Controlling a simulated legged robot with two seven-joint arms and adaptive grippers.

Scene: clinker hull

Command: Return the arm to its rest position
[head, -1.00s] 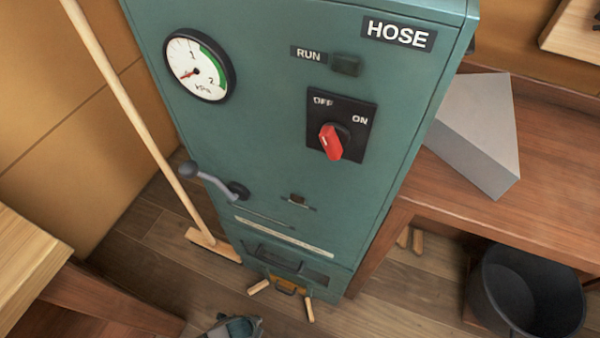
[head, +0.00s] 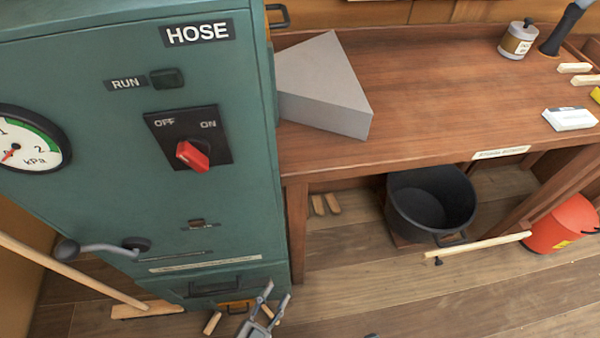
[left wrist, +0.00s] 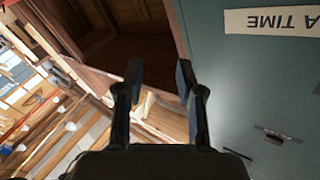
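My left gripper (head: 276,292) shows at the bottom of the head view, low in front of the green hose cabinet (head: 100,85). Its two fingers are apart, with nothing between them. In the left wrist view the open gripper (left wrist: 160,75) also has a clear gap between its fingers, and the cabinet side (left wrist: 260,75) is to its right. My right gripper does not show in the head view.
The cabinet carries a red rotary switch (head: 193,155), a gauge (head: 28,140) and a crank handle (head: 95,248). A wooden bench (head: 430,90) with a grey wedge block (head: 325,90) stands to its right.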

